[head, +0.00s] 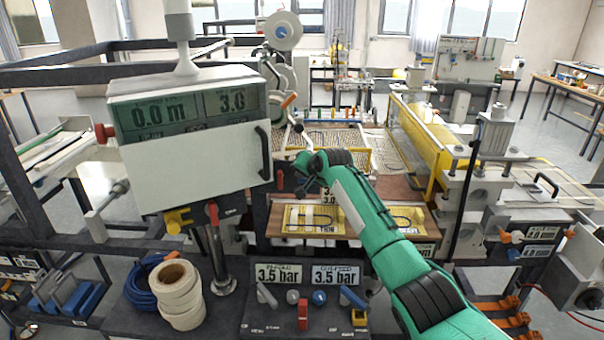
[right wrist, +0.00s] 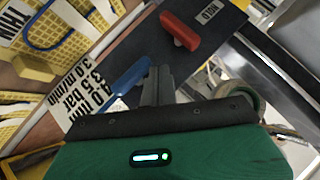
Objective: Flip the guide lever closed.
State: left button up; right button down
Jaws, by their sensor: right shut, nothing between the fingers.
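My right gripper (head: 300,172) reaches in from the lower right in the head view, in front of the machine and just right of the white display box. Its dark fingers are shut and empty; they also show in the right wrist view (right wrist: 158,84). A blue lever (right wrist: 128,76) lies close beside the fingertips there; I cannot tell whether they touch. A red lever (right wrist: 180,31) sits beyond it on a dark plate. In the head view an orange-tipped lever (head: 289,101) stands above the gripper. I cannot tell which is the guide lever. My left gripper is out of view.
The display box (head: 190,150) stands left of the gripper, with a black handle (head: 264,152). Yellow mesh samples (head: 310,218) lie on a wooden board below. A control panel (head: 305,310) with several small levers and white tape rolls (head: 178,292) are in front.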

jog(key=shift+r, duration=0.1)
jog(key=s+r+b, duration=0.1)
jog(key=s+r, duration=0.6)
jog(key=r, duration=0.3)
jog(key=shift+d+r, duration=0.15)
jog(key=shift+r, duration=0.25)
